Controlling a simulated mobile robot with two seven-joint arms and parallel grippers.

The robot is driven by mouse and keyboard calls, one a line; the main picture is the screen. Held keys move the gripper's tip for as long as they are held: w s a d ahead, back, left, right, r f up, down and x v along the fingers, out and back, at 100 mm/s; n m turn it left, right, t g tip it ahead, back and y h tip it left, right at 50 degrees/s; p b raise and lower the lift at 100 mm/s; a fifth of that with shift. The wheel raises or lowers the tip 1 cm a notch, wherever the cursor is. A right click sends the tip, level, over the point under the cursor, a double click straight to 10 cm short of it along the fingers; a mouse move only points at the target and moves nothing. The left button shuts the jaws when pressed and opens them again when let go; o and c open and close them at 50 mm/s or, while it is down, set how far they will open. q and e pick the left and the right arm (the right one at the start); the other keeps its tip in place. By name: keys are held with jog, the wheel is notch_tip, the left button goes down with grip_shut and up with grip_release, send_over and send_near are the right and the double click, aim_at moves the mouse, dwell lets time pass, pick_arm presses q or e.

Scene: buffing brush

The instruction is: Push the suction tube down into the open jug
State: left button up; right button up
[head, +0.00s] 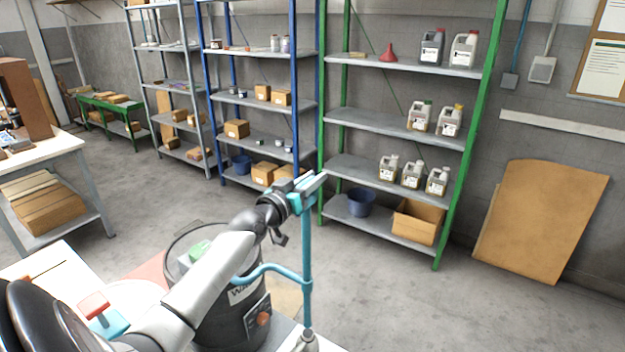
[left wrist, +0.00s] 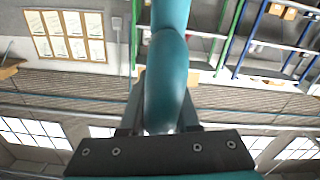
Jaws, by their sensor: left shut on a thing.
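My left gripper (head: 306,190) is shut on the upper part of the teal suction tube (head: 306,245) in the head view. The tube hangs upright below the gripper, and a teal hose branches off its lower part to the left. In the left wrist view the tube (left wrist: 168,85) fills the space between the fingers. A grey jug top (head: 306,342) shows at the bottom edge of the head view, right under the tube's lower end. I cannot tell whether the tube's tip is inside its mouth. Most of the jug is cut off. My right gripper is out of view.
A dark drum (head: 222,318) with a white label stands left of the tube, partly behind my left arm. A red and teal object (head: 104,314) lies on the bench at lower left. Shelves (head: 400,115) with several jugs stand far back.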

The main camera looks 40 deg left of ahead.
pick_arm(q)
grip_shut()
jog(key=shift+d, duration=0.1)
dwell(0.8)
